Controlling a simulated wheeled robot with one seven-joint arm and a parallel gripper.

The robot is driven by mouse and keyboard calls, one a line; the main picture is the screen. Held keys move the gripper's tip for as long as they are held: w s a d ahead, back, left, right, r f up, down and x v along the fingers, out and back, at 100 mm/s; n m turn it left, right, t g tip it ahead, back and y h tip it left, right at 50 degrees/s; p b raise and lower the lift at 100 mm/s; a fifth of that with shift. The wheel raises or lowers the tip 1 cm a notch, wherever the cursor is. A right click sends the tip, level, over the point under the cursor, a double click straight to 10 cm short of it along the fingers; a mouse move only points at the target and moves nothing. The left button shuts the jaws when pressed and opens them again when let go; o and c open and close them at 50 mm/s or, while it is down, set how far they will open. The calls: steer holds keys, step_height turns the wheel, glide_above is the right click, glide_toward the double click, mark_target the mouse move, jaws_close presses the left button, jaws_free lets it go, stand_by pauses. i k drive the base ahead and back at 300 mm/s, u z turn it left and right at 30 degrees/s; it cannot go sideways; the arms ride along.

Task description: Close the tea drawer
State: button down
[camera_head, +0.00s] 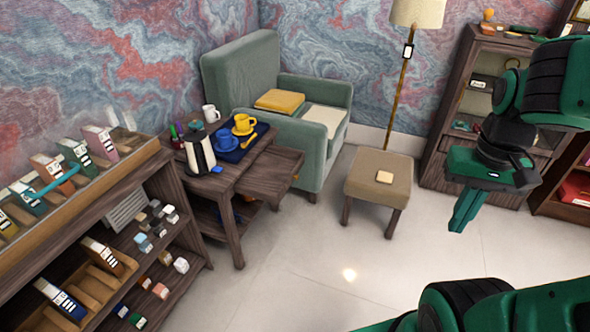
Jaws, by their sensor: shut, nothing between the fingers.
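The tea drawer (270,176) sticks out from the right side of a small dark wooden table (226,177), toward the armchair and ottoman. Its front has a small orange-brown handle (295,177). The inside of the drawer is hard to make out from here. My gripper (462,215) is at the right, in the air with its green fingers pointing down. It is shut and empty, well to the right of the drawer and apart from it, past the ottoman.
A green armchair (260,90) stands behind the drawer. An ottoman (378,170) stands between drawer and gripper. Floor in front is clear. A bookshelf (190,235) is at left.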

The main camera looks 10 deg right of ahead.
mark_target(268, 178)
steer(key=u, duration=0.05)
steer(key=i, duration=1)
steer(key=z, duration=0.05)
